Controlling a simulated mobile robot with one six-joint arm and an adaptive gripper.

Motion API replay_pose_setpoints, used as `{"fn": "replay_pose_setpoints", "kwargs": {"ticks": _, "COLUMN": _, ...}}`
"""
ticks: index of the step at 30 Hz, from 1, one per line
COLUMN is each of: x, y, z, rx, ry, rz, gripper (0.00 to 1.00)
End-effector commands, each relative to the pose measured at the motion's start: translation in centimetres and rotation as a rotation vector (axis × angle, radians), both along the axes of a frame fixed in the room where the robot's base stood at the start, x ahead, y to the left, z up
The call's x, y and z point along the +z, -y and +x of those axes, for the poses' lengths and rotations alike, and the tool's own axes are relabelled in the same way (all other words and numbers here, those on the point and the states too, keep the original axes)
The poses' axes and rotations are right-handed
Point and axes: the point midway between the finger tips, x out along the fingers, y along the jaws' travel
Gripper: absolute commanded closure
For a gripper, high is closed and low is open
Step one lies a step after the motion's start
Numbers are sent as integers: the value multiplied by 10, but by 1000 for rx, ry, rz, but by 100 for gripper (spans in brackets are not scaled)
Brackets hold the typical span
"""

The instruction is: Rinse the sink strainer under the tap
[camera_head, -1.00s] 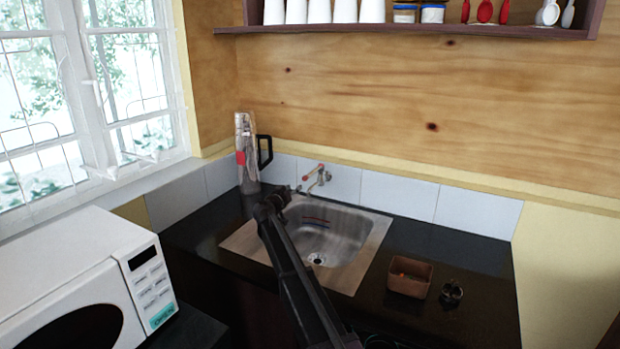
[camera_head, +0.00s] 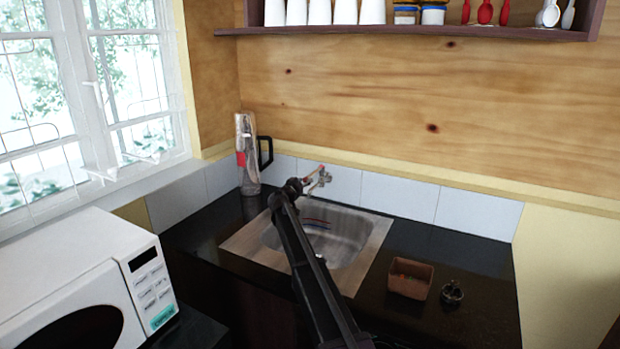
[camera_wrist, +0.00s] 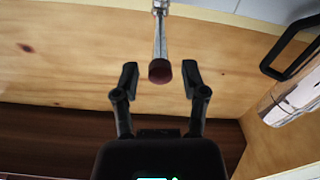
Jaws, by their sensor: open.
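The tap (camera_head: 320,176), metal with a reddish handle end, stands at the back of the steel sink (camera_head: 372,250). My gripper (camera_head: 298,184) is at the back of the sink, close to the tap. In the wrist view my gripper (camera_wrist: 160,80) is open and empty. The dark red end of the tap handle (camera_wrist: 160,71) shows between its fingers, with gaps on both sides; I cannot tell its depth from them. A small dark, round metal item (camera_head: 452,292) lies on the counter at the right; I cannot tell whether it is the strainer. My arm covers the drain area.
A brown square bowl (camera_head: 410,280) with small contents stands right of the sink. A clear pitcher (camera_head: 247,155) with a black handle stands at the back left corner. A white microwave (camera_head: 85,275) is at front left. A shelf (camera_head: 420,30) with cups hangs above.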

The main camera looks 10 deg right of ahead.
Motion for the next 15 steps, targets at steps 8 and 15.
{"fn": "replay_pose_setpoints", "kwargs": {"ticks": 8, "x": 0, "y": 22, "z": 33, "rx": -1, "ry": 0, "rz": 0, "gripper": 44}}
{"fn": "replay_pose_setpoints", "kwargs": {"ticks": 15, "x": 0, "y": 31, "z": 44, "rx": 0, "ry": 0, "rz": 0, "gripper": 44}}
